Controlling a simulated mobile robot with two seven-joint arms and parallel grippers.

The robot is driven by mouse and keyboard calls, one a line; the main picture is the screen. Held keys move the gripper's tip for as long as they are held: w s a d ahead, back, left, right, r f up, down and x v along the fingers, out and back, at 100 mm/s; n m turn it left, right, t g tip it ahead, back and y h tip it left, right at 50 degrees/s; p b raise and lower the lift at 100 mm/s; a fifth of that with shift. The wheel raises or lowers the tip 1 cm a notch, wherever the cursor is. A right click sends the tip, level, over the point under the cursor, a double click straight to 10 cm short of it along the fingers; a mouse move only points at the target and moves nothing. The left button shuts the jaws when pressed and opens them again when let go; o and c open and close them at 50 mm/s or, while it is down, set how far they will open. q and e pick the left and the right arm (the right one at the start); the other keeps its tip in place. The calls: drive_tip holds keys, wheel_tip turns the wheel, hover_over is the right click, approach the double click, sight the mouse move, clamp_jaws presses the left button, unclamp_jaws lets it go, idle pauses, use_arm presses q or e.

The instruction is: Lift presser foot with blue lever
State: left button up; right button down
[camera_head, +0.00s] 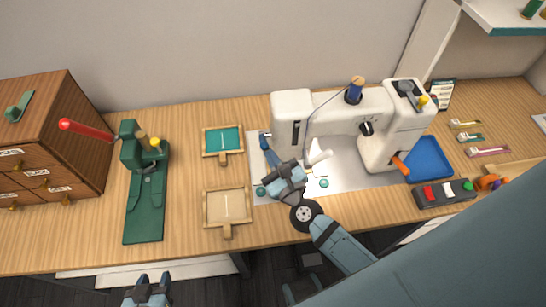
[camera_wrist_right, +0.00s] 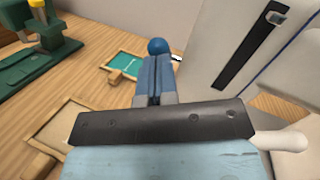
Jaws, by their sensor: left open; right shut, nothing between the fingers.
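The white sewing machine (camera_head: 345,112) stands on a pale plate on the table. The blue lever (camera_wrist_right: 158,46) shows as a round blue knob just past my right fingertips in the right wrist view. A short dark and light piece runs from it toward the machine. My right gripper (camera_head: 267,147) is shut and empty at the left end of the machine head; it also shows in the right wrist view (camera_wrist_right: 155,78). Whether its tips touch the knob I cannot tell. The presser foot is hidden. My left gripper (camera_head: 148,289) is open and empty at the front edge, away from the machine.
A green press (camera_head: 145,195) with a red handle stands left. Two small wooden frames, one green inside (camera_head: 222,141) and one tan (camera_head: 227,207), lie between it and the machine. A blue tray (camera_head: 430,158) and a switch box (camera_head: 444,193) are right. A wooden cabinet (camera_head: 55,125) stands far left.

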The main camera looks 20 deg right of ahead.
idle(0.6)
drive_tip(key=s+b, duration=0.2)
drive_tip(key=s, duration=0.5)
drive_tip(key=shift+s+d+f, duration=0.2)
drive_tip(key=shift+d, duration=0.05)
